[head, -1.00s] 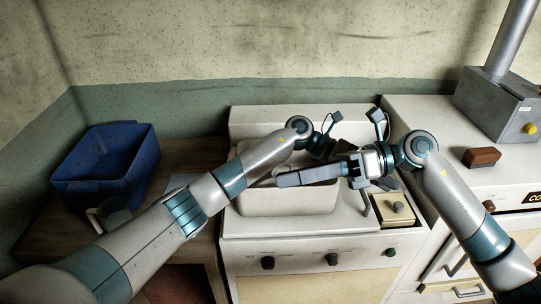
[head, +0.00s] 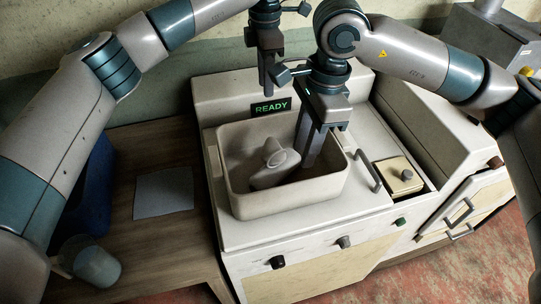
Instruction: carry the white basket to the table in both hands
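The white basket (head: 290,198) sits upright on top of a white machine in the head view, with a pale, odd-shaped object (head: 275,165) inside. My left gripper (head: 267,90) points down above the machine's back edge, behind the basket and apart from it in the picture. Its finger gap is not clear. My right gripper (head: 309,160) points down at the basket's right part, its fingers overlapping the interior and hiding part of the back rim. Whether it touches the basket or has it between its fingers cannot be told. The wooden table (head: 150,240) stands to the left.
A grey-blue sheet (head: 164,192) lies on the table, with bare wood around it. A translucent cup (head: 96,268) and a blue bin (head: 95,190) are at the table's left. A lit "READY" display (head: 271,110) is behind the basket. A small cream box (head: 398,175) is right of it.

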